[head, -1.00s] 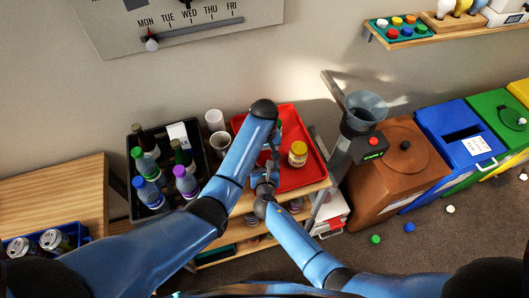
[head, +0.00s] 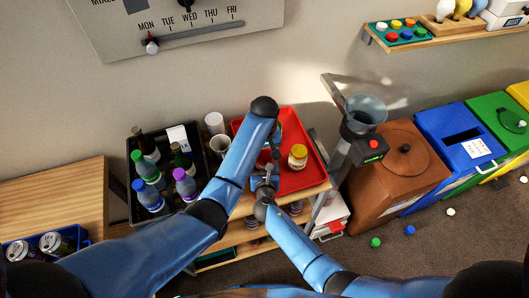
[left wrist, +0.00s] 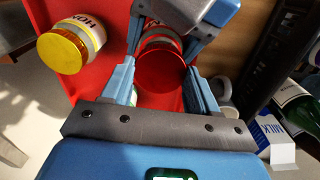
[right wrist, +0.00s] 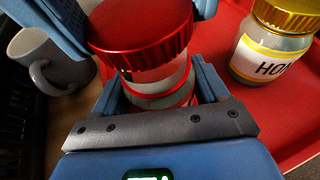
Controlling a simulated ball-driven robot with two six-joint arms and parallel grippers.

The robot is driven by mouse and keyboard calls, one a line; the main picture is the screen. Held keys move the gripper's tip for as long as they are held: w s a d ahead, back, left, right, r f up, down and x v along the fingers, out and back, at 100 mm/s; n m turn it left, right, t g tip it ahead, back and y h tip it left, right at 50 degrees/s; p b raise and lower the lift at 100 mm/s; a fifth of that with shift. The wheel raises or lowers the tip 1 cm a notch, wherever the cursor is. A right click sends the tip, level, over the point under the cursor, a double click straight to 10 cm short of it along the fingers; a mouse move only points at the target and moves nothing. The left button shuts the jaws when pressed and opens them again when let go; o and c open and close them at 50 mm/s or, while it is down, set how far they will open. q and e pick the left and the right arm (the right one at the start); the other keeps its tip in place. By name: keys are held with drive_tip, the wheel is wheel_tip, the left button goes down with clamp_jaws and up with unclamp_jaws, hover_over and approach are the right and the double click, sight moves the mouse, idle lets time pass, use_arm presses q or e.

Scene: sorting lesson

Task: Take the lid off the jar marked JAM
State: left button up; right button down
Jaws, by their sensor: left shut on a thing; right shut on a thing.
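A glass jar (right wrist: 158,78) with a red lid (right wrist: 140,35) is upright between my grippers; its label is not readable here. My right gripper (right wrist: 160,92) is shut on the jar's body. My left gripper (left wrist: 160,82) is shut on the red lid, which also shows in the left wrist view (left wrist: 160,72). The lid sits at the top of the jar; I cannot tell whether it is loose. In the head view, my left gripper (head: 270,160) and right gripper (head: 264,184) meet near the tray's front, and my arms mostly hide the jar.
A gold-lidded jar starting HON (right wrist: 270,45) stands close by on the red tray (head: 312,178). A white mug (right wrist: 50,60) is on the other side. A black crate of bottles (head: 158,215) is to the left, a brown bin (head: 395,170) to the right.

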sight(264, 155)
use_arm(q)
drive_tip(key=shift+r, duration=2)
use_arm(e)
unclamp_jaws()
drive_tip(key=shift+s, duration=0.1)
